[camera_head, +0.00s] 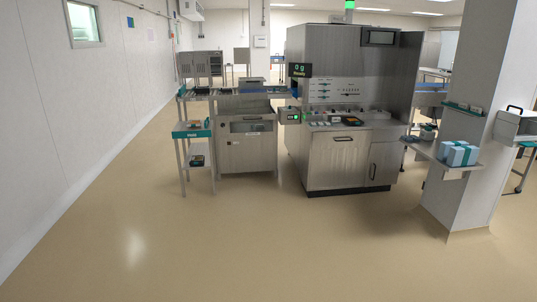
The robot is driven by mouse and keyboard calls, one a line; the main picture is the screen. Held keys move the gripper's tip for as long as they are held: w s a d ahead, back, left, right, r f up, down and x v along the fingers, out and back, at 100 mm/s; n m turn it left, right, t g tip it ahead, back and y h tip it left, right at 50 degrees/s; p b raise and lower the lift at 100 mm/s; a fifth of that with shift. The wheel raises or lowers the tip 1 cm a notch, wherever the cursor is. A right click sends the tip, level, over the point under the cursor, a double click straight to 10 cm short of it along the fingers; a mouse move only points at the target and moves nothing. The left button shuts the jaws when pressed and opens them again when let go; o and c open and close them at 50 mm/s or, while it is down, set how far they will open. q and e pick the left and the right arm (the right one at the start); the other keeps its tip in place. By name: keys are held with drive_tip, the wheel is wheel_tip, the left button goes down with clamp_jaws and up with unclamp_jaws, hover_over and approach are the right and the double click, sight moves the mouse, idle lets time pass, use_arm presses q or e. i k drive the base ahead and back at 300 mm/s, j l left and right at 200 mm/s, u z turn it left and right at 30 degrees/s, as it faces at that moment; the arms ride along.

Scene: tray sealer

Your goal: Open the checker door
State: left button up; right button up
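Neither of my grippers is in view. No label I can read says which unit is the checker.
A white pillar (478,190) stands at the right, with a shelf (437,156) holding light blue boxes (457,154) in front of it. A stand with a teal tray (192,130) is at the left. The beige floor (240,250) in front is clear.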

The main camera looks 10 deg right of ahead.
sight(385, 159)
drive_tip(key=i+l+z, duration=0.1)
drive_tip(key=i+z, duration=0.2)
drive_tip(key=i, duration=0.25)
drive_tip(key=i+z, duration=0.3)
drive_tip(key=i, duration=0.25)
drive_tip(key=i+j+z, duration=0.1)
drive_tip(key=i+z, duration=0.2)
drive_tip(key=i, duration=0.25)
drive_tip(key=i+j+z, duration=0.25)
drive_tip(key=i, duration=0.25)
drive_tip(key=i+l, duration=0.1)
drive_tip(key=i, duration=0.8)
drive_tip(key=i+l, duration=0.15)
drive_tip(key=i, duration=0.75)
drive_tip(key=i+l, duration=0.1)
drive_tip(key=i, duration=0.85)
drive_tip(key=u, duration=0.05)
